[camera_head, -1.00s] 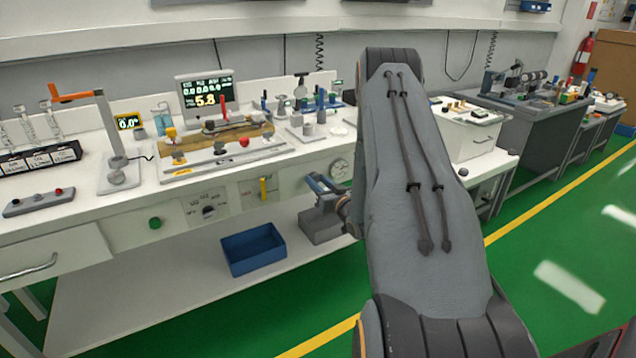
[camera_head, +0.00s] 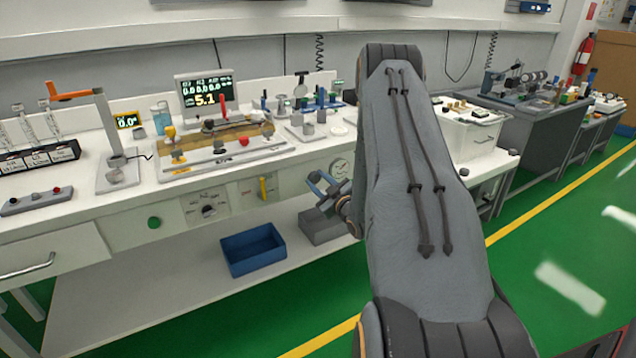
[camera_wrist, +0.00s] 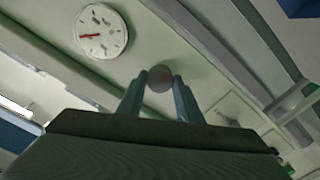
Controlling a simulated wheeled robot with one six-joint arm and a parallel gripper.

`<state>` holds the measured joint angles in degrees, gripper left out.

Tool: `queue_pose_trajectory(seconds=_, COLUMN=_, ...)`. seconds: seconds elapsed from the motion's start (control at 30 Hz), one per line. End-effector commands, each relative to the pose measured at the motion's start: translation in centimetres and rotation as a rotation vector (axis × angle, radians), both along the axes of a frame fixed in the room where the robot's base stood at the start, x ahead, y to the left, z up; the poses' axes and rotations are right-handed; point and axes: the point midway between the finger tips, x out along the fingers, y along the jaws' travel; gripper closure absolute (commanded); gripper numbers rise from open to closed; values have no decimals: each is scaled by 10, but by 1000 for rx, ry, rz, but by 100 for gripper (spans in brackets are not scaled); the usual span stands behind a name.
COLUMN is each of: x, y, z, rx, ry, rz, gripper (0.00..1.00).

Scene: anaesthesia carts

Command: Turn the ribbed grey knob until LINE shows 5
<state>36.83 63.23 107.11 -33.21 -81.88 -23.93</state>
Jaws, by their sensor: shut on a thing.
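In the head view my gripper (camera_head: 319,182) is at the bench front below the worktop, tilted, and the knob is hidden there.
A round gauge with a red needle (camera_wrist: 101,32) is beside the knob; it also shows in the head view (camera_head: 339,169). A yellow lever (camera_head: 263,188), a black selector (camera_head: 208,211) and a green button (camera_head: 154,223) are further left. A blue bin (camera_head: 253,250) is on the shelf below.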

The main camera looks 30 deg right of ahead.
Motion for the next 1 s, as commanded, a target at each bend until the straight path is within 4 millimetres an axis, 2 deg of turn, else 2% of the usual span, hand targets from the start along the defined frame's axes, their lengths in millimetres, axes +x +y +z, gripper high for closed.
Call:
queue_pose_trajectory(seconds=0.57, x=0, y=0, z=0, rx=-39, ry=2, rz=1, gripper=90)
queue_pose_trajectory(seconds=0.6, x=0, y=0, z=0, rx=-39, ry=2, rz=1, gripper=66)
queue_pose_trajectory(seconds=0.7, x=0, y=0, z=0, rx=-39, ry=2, rz=1, gripper=49)
queue_pose_trajectory(seconds=1.0, x=-1, y=0, z=0, rx=-38, ry=3, rz=0, gripper=49)
